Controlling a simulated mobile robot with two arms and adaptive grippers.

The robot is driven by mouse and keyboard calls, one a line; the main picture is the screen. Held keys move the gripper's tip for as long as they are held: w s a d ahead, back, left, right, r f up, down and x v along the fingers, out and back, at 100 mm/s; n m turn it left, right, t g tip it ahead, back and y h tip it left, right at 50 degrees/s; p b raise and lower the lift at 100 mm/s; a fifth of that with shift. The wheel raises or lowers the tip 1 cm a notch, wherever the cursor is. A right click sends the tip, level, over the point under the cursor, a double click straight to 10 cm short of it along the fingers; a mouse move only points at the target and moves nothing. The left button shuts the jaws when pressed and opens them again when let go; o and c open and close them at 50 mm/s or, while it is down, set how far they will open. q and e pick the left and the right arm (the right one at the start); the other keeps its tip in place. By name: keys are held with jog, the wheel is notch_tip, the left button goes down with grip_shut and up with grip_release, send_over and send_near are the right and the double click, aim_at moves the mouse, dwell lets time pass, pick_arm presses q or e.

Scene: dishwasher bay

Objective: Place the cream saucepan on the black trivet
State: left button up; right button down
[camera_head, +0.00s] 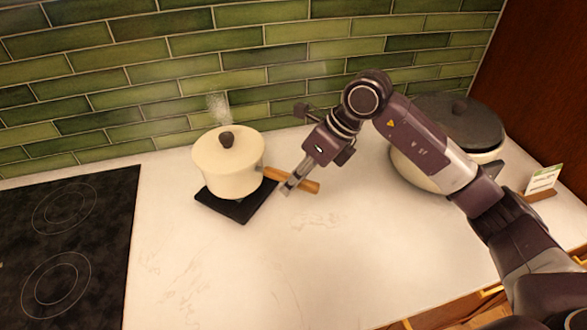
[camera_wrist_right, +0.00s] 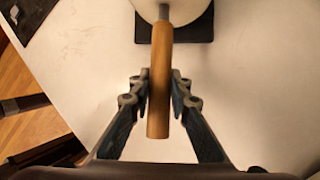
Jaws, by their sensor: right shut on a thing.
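The cream saucepan (camera_head: 224,165), lidded with a dark knob and with steam above it, is upright over the black trivet (camera_head: 240,209) in the head view. Its base covers most of the trivet; I cannot tell whether it touches it. My right gripper (camera_head: 288,187) is shut on the saucepan's wooden handle (camera_head: 305,184), which points right. In the right wrist view the wooden handle (camera_wrist_right: 160,85) lies between the two fingers, with the saucepan (camera_wrist_right: 180,10) and the trivet (camera_wrist_right: 207,27) at the top edge. My left gripper is in neither view.
A black cooktop (camera_head: 70,245) lies at the left. A large cream pot with a dark lid (camera_head: 455,120) stands at the back right, partly behind my right arm. A small card (camera_head: 543,179) stands at the far right. The front middle counter (camera_head: 270,275) is clear; green tiles close the back.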

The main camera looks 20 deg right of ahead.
jog(key=shift+f+p, duration=0.4)
jog(key=shift+f, duration=1.25)
jog(key=c, duration=2.2)
grip_release()
jog(key=shift+f, duration=0.2)
jog(key=o, duration=0.4)
jog(key=shift+s, duration=0.1)
jog(key=shift+r, duration=0.1)
jog(key=b+v, duration=0.3)
jog(key=v, duration=0.9)
